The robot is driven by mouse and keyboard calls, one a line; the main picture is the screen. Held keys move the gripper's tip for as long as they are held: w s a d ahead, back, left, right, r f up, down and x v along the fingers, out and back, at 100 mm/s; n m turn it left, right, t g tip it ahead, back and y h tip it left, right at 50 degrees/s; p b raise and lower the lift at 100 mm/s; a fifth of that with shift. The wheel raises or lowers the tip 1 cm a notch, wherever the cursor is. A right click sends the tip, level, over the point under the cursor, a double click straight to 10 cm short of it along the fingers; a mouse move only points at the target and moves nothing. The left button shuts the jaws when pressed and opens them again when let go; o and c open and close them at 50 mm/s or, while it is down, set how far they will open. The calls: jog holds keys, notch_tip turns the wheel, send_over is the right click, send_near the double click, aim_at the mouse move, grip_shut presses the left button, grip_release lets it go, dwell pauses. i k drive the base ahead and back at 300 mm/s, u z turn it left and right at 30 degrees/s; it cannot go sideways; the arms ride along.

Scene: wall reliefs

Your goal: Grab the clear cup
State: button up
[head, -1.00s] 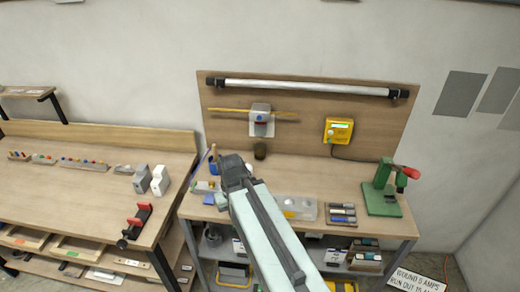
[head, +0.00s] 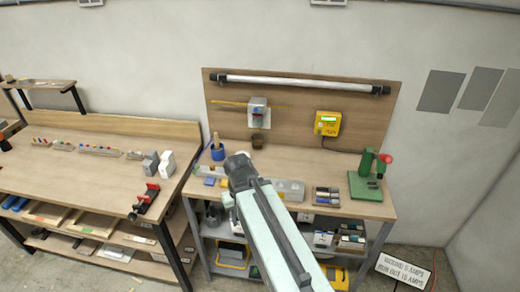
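My gripper (head: 237,166) shows in the head view at the end of my pale arm, over the left part of the right-hand workbench (head: 312,160). Its fingers are too small and dark to tell open from shut. A small dark brownish cup (head: 258,142) stands upright at the back of the bench, just beyond and right of my gripper; I cannot tell whether it is clear. A blue cup (head: 217,152) with a stick in it stands just left of my gripper. My arm hides part of the bench top.
A green press (head: 367,178) with a red handle stands at the bench's right end. A clear tray (head: 291,190) and a marker rack (head: 327,196) lie near the front edge. A yellow box (head: 328,123) is on the backboard. Another bench (head: 80,165) stands at left.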

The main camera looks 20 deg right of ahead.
aim_at(258, 139)
jog(key=z, duration=0.5)
jog(key=i, duration=0.9)
jog(key=u, duration=2.4)
